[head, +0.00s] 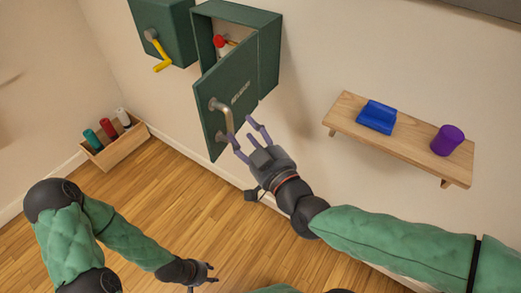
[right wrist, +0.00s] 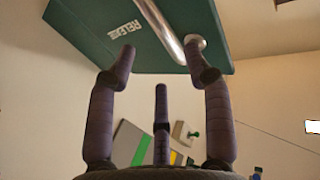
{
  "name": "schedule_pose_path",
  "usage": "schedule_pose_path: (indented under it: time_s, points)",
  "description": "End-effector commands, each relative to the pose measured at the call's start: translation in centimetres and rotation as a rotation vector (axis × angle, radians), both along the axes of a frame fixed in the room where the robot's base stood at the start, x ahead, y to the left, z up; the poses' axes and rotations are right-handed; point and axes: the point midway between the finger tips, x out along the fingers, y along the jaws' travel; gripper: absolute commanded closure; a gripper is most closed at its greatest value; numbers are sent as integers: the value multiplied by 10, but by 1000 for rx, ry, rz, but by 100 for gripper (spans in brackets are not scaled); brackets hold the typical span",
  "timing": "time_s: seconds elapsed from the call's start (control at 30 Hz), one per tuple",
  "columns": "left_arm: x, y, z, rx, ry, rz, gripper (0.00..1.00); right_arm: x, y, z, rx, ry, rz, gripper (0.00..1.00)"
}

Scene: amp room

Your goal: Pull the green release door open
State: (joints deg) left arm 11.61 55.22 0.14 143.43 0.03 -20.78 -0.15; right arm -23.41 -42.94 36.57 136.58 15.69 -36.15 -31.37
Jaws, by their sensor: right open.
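The green release door (head: 238,88) stands partly open, swung out from its green wall box (head: 268,60). A red-topped part (head: 220,41) shows inside the box. The metal bar handle (head: 226,117) is on the door's outer face, near its free edge. My right gripper (head: 247,138) is open beside the handle. In the right wrist view, the door (right wrist: 95,35) and handle (right wrist: 160,28) lie beyond the spread fingertips (right wrist: 162,68), with nothing between them; contact is not clear. My left gripper (head: 208,272) is low over the floor, too small to read.
A second green box (head: 165,30) with a yellow lever (head: 162,66) is on the wall at left. A wooden shelf (head: 400,138) at right holds a blue block (head: 377,117) and a purple cup (head: 447,140). A wooden crate (head: 120,149) with several colored cylinders stands by the wall. The floor is clear.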

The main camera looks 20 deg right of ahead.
Motion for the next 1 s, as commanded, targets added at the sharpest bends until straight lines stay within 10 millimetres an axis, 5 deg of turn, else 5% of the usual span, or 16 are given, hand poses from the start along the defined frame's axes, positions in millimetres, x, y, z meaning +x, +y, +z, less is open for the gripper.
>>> schedule_pose_path:
  time_s: [0.4, 1.0]
  points:
    - [0, 0, 0, 0, 0, 0, 60, -53, -14, 1, 1, -2, 0, 49]
    - [0, 0, 0, 0, 0, 0, 60, -61, -16, 0, 0, 0, 0, 49]
